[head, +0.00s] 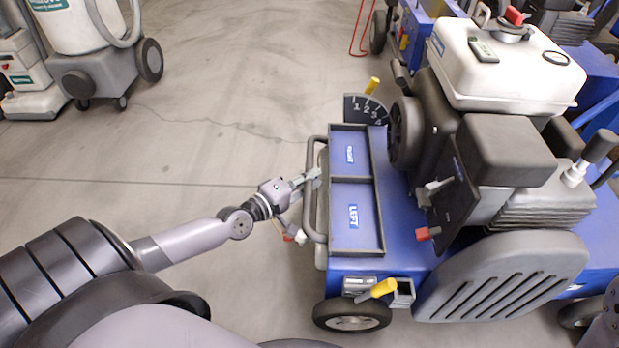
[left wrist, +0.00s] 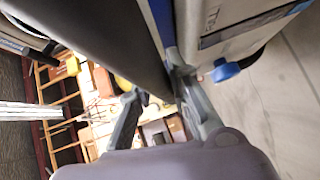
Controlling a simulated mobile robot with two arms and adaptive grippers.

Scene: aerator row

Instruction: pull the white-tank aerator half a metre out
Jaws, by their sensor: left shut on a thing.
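The aerator (head: 405,230) is a blue machine on wheels with a white tank (head: 510,70) on top and a grey engine below the tank. In the left wrist view, the fingers (left wrist: 160,100) show at the dark bar; the exact contact is hard to make out. My right gripper is not in view.
Other blue machines (head: 415,35) stand close behind the aerator, by a red wire stand (head: 362,28). Grey-white floor cleaners (head: 95,60) stand at the upper left. The concrete floor (head: 220,110) left of the aerator is clear. A yellow-handled lever (head: 378,290) sticks out near the front wheel.

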